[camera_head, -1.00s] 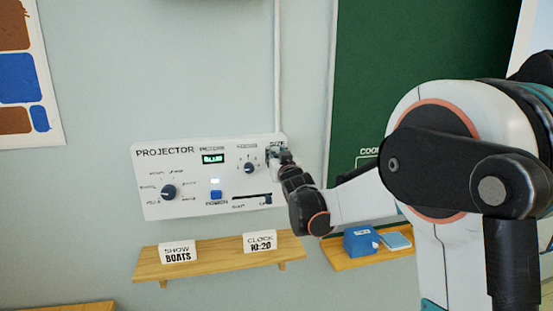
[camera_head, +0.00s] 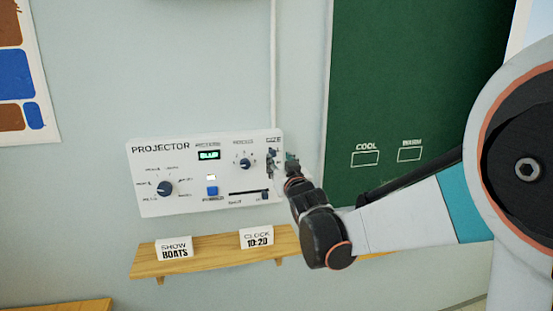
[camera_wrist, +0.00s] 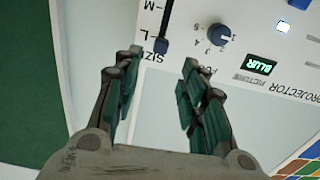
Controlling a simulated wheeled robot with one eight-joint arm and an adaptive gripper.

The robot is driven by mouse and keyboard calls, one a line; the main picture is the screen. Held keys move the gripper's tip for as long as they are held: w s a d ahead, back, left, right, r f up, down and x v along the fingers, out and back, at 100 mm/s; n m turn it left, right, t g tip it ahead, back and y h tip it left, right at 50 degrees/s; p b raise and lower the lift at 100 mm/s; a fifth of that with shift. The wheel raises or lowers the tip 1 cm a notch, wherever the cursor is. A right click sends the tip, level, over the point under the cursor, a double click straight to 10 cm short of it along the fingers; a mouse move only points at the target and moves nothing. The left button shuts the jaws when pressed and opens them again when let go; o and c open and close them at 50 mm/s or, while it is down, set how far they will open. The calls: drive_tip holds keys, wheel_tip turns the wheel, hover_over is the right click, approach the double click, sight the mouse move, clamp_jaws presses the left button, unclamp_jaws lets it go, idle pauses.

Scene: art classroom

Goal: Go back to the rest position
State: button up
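My gripper (camera_head: 291,163) is just right of the right edge of the white projector panel (camera_head: 137,190) on the wall. In the wrist view my gripper (camera_wrist: 162,66) has its two fingers apart, with nothing between them. The panel (camera_wrist: 185,15) shows upside down there, with the size slider (camera_wrist: 162,42) near the left finger, a dark knob (camera_wrist: 219,35) and a lit display (camera_wrist: 261,66) reading "BLUR". The fingers appear apart from the controls. In the head view the size slider (camera_head: 270,163) is clear of my gripper.
A wooden shelf (camera_head: 215,254) below the panel holds cards reading "SHOW BOATS" (camera_head: 174,248) and "CLOCK 10:20" (camera_head: 257,238). A green chalkboard (camera_head: 395,75) with "COOL" and "WARM" boxes is on the right. Open wall lies above the panel.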

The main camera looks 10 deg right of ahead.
drive_tip(key=shift+s, duration=0.9)
drive_tip(key=s+f+g+b, duration=0.3)
drive_tip(key=s+f, duration=0.5)
drive_tip(key=s, duration=0.4)
drive_tip(key=s+f+g+b, duration=0.4)
drive_tip(key=s+f, duration=0.4)
drive_tip(key=s, duration=0.4)
drive_tip(key=s+f+g+b, duration=0.4)
drive_tip(key=s+f, duration=0.4)
drive_tip(key=s, duration=0.4)
drive_tip(key=shift+s+f, duration=0.15)
drive_tip(key=shift+f, duration=0.1)
